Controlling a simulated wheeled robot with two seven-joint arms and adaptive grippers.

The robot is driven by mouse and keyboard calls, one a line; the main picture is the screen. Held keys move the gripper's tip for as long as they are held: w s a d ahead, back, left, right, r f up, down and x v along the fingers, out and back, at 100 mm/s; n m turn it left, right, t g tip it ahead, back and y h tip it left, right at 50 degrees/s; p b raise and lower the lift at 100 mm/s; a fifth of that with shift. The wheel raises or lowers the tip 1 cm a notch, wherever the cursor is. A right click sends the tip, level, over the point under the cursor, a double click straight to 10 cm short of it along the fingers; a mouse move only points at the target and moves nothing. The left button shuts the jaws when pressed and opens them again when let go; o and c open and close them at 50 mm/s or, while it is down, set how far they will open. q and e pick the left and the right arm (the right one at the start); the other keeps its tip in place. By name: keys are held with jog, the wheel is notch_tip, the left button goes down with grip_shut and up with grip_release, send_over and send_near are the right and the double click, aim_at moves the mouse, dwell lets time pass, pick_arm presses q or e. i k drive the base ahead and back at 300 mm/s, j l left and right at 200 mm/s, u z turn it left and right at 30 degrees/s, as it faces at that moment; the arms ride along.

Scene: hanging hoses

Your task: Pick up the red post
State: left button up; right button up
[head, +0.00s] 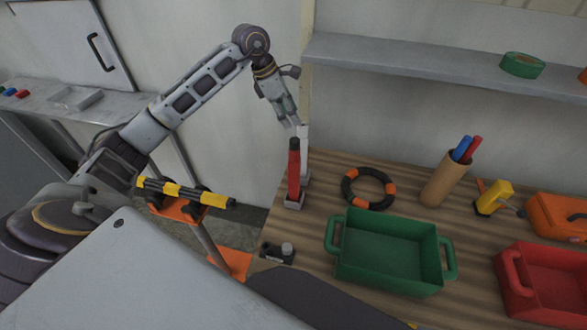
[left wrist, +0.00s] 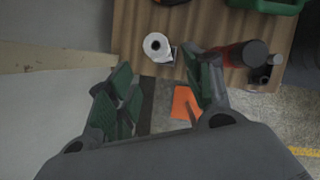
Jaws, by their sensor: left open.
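The red post (head: 294,172) has a dark top and stands upright in a small grey base at the table's left edge in the head view. A white post (head: 305,150) stands close behind it, partly hidden. My left gripper (head: 294,120) is above the two posts, pointing down. In the left wrist view my left gripper (left wrist: 160,70) is open and empty. The white post (left wrist: 157,43) shows end-on beyond the gap between its fingers. The red post (left wrist: 228,55) is to the right, outside the right finger. My right gripper is not in view.
On the wooden table (head: 325,175) are a black and orange ring (head: 368,188), a green crate (head: 390,255), a red crate (head: 545,280) and a brown holder (head: 440,180). A small dark fixture (head: 278,253) is near the left edge. A grey shelf (head: 400,60) runs above.

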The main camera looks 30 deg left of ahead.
aim_at(294, 178)
jog(key=k+j, duration=0.1)
jog(key=k, duration=0.4)
jog(key=k+j, duration=0.1)
jog(key=k, duration=0.4)
jog(key=k+j, duration=0.15)
jog(key=k, duration=0.35)
